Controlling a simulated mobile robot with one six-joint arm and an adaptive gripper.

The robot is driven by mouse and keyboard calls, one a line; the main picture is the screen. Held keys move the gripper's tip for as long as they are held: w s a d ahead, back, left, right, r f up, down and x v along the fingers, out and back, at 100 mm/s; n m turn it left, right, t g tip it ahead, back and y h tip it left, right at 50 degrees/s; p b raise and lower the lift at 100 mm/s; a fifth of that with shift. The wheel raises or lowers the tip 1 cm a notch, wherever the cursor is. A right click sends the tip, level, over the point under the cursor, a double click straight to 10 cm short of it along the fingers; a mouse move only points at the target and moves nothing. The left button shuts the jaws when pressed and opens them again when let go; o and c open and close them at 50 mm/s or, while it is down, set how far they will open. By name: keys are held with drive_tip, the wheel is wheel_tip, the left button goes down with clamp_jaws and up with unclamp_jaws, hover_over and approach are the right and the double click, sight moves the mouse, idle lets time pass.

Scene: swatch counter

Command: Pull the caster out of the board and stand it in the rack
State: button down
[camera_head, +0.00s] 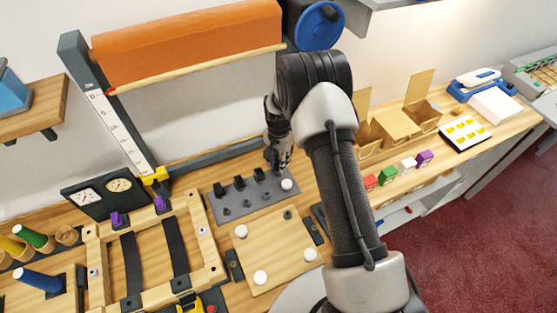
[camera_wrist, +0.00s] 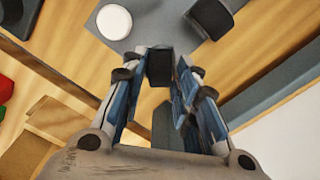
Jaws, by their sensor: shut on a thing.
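My gripper (camera_head: 279,160) is low over the back right end of a grey plate (camera_head: 237,213), which looks like the rack. In the wrist view its fingers (camera_wrist: 160,90) are closed around a dark blocky piece (camera_wrist: 159,68). I cannot tell whether this piece is the caster or whether it sits in the plate. Several black pegs (camera_head: 240,183) stand along the plate's back row. A white round disc (camera_head: 287,184) is at the plate's right end; it also shows in the wrist view (camera_wrist: 114,21). The wooden board (camera_head: 275,246) in front has white round discs at three corners and a dark spot (camera_head: 288,214) at the fourth.
A wooden frame with dark straps (camera_head: 208,243) lies left of the board. A ruler post (camera_head: 118,130) stands behind it, beside an orange roll (camera_head: 190,40). Open cardboard boxes (camera_head: 408,117) and small coloured blocks (camera_head: 388,177) are on the right. Black pieces flank the board.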

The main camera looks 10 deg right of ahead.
idle(0.4)
drive_tip(key=c, duration=1.2)
unclamp_jaws()
drive_tip(key=shift+o, duration=0.4)
drive_tip(key=shift+o, duration=1.4)
drive_tip(key=shift+r+p, duration=1.2)
drive_tip(key=shift+r, duration=1.8)
drive_tip(key=shift+s+f, duration=0.1)
